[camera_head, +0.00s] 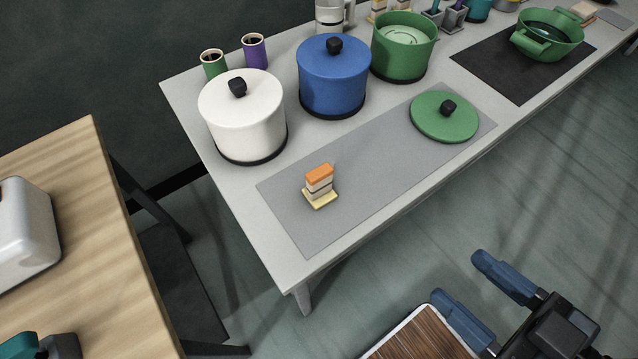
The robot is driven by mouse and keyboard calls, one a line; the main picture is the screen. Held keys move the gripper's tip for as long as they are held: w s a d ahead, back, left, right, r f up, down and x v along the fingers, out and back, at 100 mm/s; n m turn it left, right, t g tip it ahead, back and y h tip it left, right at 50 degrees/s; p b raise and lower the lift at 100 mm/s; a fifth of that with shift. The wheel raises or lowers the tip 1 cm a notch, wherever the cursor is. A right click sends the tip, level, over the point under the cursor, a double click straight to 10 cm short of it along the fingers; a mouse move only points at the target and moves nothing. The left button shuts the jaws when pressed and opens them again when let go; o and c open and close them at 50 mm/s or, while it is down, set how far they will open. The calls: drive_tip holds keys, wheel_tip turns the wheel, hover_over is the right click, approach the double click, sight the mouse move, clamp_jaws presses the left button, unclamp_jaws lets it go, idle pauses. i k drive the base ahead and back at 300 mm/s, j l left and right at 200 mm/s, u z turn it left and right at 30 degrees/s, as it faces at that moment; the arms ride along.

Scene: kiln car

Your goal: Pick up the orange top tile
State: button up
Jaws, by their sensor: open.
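The orange top tile (319,173) lies on top of a small stack of pale and dark layers (320,188). The stack stands on a yellow square base (320,199) on the grey mat (390,150), near the mat's left end. My gripper (465,277) is at the lower right, with two blue fingers spread apart and nothing between them. It is well apart from the stack, over the floor in front of the table.
A white lidded pot (242,122), a blue lidded pot (334,82) and an open green pot (403,55) stand behind the mat. A green lid (444,120) lies on the mat's right end. A wooden table (85,230) is at the left. A wood-topped surface (425,340) is beside my gripper.

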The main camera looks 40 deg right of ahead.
sight(318, 190)
drive_tip(key=z, duration=1.7)
drive_tip(key=u, duration=1.7)
drive_tip(key=i+j, duration=0.1)
drive_tip(key=j, duration=0.45)
drive_tip(key=i+j+z, duration=0.1)
drive_tip(key=j, duration=0.45)
